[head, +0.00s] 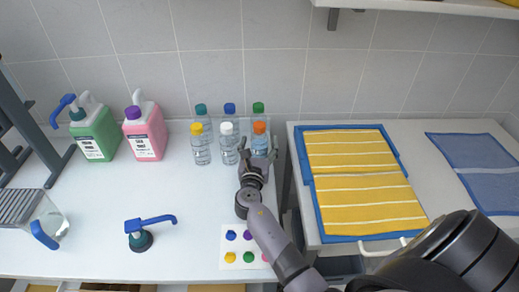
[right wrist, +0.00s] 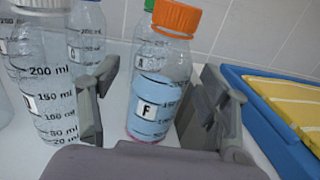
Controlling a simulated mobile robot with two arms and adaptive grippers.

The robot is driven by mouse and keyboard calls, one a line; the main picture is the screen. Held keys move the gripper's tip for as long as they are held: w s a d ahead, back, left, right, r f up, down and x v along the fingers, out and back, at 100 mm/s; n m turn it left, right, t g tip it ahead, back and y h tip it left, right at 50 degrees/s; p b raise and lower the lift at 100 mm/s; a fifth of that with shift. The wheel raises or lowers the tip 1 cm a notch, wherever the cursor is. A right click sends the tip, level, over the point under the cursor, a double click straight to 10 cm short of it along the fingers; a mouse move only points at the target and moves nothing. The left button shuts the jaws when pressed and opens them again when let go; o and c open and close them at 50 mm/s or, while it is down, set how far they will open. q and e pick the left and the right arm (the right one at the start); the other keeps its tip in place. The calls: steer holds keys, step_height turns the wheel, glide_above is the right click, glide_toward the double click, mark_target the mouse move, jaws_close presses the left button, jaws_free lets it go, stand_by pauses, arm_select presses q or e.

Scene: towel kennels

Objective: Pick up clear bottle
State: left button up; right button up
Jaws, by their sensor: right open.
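Several clear bottles stand in two rows by the wall in the head view. The front row has a yellow-capped bottle (head: 200,150), a white-capped bottle (head: 228,150) and an orange-capped bottle (head: 259,145). The back row caps are teal (head: 201,110), blue (head: 230,109) and green (head: 258,108). My right gripper (head: 259,158) is open, its fingers on either side of the orange-capped bottle. In the right wrist view this bottle (right wrist: 155,105), marked F, stands upright between the spread fingers (right wrist: 158,100), with light blue on its side. The white-capped bottle (right wrist: 45,85) is just left of them. My left gripper is out of view.
Green (head: 95,135) and pink (head: 145,135) jugs stand at the left back. A loose blue pump (head: 140,237) and a sheet with coloured dots (head: 229,245) lie in front. A blue tray (head: 318,218) with yellow towels (head: 355,160) is at right.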

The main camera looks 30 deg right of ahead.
steer(key=shift+x, duration=0.9)
steer(key=c, duration=1.2)
